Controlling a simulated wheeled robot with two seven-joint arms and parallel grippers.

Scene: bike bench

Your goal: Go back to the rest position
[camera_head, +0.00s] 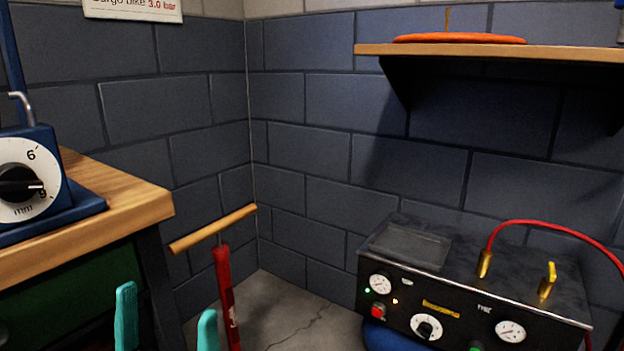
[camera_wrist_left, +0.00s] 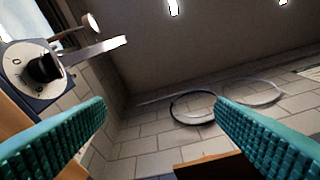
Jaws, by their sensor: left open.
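My left gripper (camera_head: 167,325) shows at the lower left of the head view as two teal fingers, apart from each other with nothing between them. In the left wrist view the teal fingers of the left gripper (camera_wrist_left: 160,125) stand wide apart and empty, tilted up toward the wall and ceiling. My right gripper is in neither view.
A wooden bench (camera_head: 120,205) carries a blue device with a dial (camera_head: 25,180) at left. A red pump (camera_head: 225,290) with a wooden handle stands by the corner. A black control box (camera_head: 470,290) with a red hose is at right, below a shelf (camera_head: 480,52) holding an orange disc (camera_head: 460,38).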

